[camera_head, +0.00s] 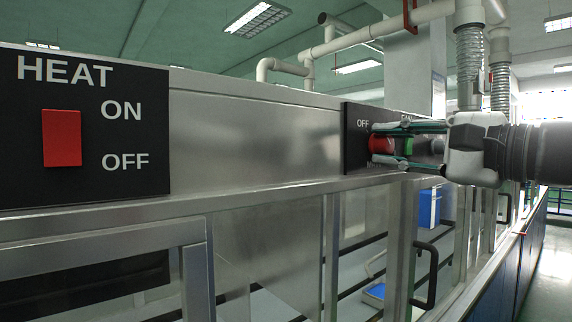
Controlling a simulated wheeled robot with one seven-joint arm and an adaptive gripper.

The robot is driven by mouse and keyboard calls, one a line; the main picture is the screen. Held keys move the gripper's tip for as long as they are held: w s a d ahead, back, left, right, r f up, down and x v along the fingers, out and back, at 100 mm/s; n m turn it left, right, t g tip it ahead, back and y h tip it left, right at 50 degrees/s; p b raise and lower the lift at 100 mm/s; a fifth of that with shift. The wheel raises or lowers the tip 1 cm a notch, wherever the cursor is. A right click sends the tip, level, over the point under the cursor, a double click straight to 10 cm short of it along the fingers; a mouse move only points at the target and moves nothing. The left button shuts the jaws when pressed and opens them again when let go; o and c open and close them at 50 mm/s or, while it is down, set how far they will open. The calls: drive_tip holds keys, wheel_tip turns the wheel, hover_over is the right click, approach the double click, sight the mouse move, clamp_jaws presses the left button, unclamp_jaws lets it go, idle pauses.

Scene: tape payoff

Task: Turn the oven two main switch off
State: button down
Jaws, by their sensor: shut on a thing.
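A black switch panel (356,157) is set in the steel front at the middle right. It bears the label OFF at its upper left, and other lettering is partly covered. A red knob or button (381,145) stands out from this panel, with a green part (407,146) just right of it. My gripper (388,143) reaches in from the right, its fingers above and below the red part and shut on it. The fingers hide part of the panel, and the switch's exact position cannot be told.
A black HEAT panel (85,190) with a red rocker switch (62,138), marked ON and OFF, is at the near left. Below are glass doors with a black handle (425,275). Pipes (385,30) run overhead. An open aisle (545,270) lies at the right.

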drive_tip(key=shift+r+n+b, duration=0.1)
drive_tip(key=shift+n+b, duration=0.2)
drive_tip(key=shift+b, duration=0.05)
idle(0.3)
drive_tip(key=c, duration=1.3)
unclamp_jaws()
drive_tip(key=v, duration=1.2)
drive_tip(key=shift+a, duration=0.1)
